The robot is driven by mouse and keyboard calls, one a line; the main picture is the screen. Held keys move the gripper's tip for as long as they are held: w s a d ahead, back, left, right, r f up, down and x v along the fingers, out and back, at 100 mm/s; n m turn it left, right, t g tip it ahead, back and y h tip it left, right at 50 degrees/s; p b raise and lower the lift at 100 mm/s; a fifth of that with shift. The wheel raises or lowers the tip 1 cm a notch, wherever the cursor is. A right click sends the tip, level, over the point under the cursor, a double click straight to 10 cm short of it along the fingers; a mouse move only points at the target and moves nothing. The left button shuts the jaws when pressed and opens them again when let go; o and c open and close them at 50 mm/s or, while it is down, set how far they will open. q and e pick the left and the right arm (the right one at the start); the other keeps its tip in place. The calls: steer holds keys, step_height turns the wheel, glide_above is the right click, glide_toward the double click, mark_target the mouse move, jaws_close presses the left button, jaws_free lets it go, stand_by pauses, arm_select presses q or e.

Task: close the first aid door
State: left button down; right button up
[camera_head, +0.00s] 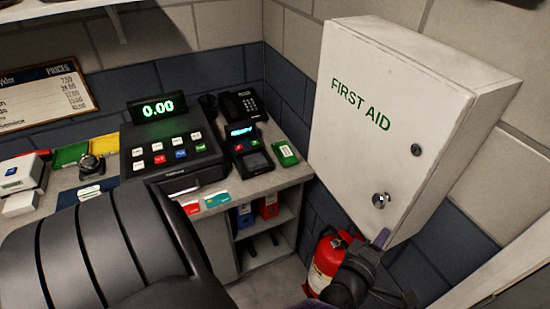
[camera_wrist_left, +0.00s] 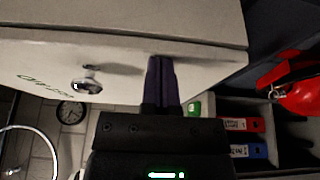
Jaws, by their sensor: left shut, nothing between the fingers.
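The white first aid cabinet hangs on the wall at the right in the head view. Its door (camera_head: 375,120) bears green FIRST AID lettering and a round metal knob (camera_head: 381,200). The door looks flush or nearly flush with the cabinet body; only a thin seam shows in the left wrist view. My right gripper is not in view.
A red fire extinguisher (camera_head: 325,262) stands below the cabinet, close to my left gripper.

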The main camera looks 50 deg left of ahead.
arm_select(q)
steer(key=s+d, duration=0.2)
steer(key=s, duration=0.7)
steer(key=shift+s, duration=0.3)
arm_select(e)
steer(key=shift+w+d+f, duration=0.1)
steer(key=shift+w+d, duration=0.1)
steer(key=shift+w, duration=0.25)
